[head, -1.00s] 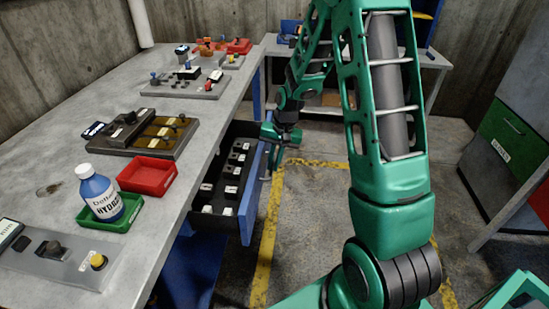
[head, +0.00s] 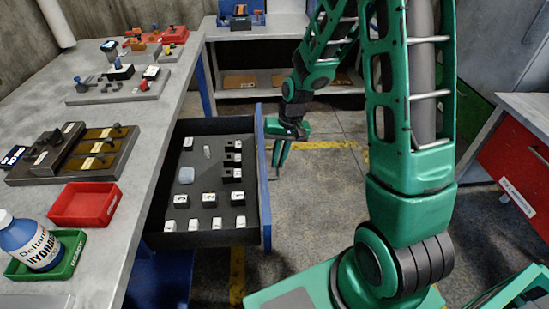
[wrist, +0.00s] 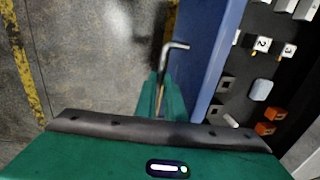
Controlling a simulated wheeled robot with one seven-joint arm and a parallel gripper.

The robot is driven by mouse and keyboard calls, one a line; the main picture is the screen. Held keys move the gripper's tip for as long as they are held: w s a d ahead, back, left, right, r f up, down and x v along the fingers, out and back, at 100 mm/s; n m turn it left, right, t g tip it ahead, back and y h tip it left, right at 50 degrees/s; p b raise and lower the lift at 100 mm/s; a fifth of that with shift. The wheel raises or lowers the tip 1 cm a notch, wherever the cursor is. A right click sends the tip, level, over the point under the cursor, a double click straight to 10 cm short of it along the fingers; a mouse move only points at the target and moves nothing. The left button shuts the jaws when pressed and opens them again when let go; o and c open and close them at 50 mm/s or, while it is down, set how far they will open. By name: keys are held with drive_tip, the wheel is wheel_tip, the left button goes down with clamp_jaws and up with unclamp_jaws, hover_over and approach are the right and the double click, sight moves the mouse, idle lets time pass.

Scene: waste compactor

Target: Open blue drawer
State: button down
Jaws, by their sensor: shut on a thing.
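The blue drawer (head: 264,190) under the left workbench stands well out, and its dark interior shows rows of small black and white numbered blocks. In the wrist view its blue front (wrist: 214,62) runs beside my gripper (wrist: 162,88). A thin metal handle (wrist: 176,46) sticks out from that front. My gripper (head: 278,168) is at the outer side of the drawer front, pointing down, shut on the handle. The exact contact is partly hidden by the green fingers.
The workbench (head: 105,215) carries a red tray (head: 85,204), a green tray (head: 70,262) with a blue bottle (head: 30,243), and switch panels. A red drawer cabinet (head: 515,165) stands at the right. Concrete floor is clear beyond the drawer front.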

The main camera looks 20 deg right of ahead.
drive_tip(key=shift+w+d, duration=0.3)
drive_tip(key=shift+d, duration=0.05)
drive_tip(key=c, duration=1.8)
unclamp_jaws()
drive_tip(key=shift+w, duration=0.1)
drive_tip(key=shift+c, duration=0.2)
drive_tip(key=shift+s+a+r, duration=0.1)
drive_tip(key=shift+s, duration=0.1)
wheel_tip(320, 180, up, 10)
drive_tip(key=d, duration=0.2)
drive_tip(key=shift+s+r, duration=0.2)
